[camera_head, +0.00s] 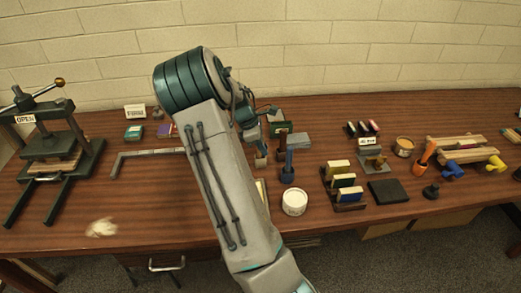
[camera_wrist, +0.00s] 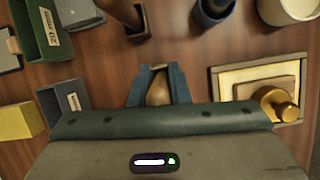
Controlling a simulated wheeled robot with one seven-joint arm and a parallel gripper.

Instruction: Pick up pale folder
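In the wrist view, a pale tan piece (camera_wrist: 158,91), which looks like the pale folder, lies between the two blue-teal fingers of my gripper (camera_wrist: 160,82). It narrows away from the camera and nearly fills the gap. I cannot tell whether the fingers press on it. Its far end is hidden or too small to make out. In the head view my arm covers this part of the table, and the folder cannot be made out there.
Around the fingers are a green labelled box (camera_wrist: 45,30), a dark blue holder (camera_wrist: 212,12), a white tub (camera_wrist: 290,8) and a framed tray with a brass knob (camera_wrist: 280,105). In the head view a press (camera_head: 50,150) stands left; the front left table is mostly clear.

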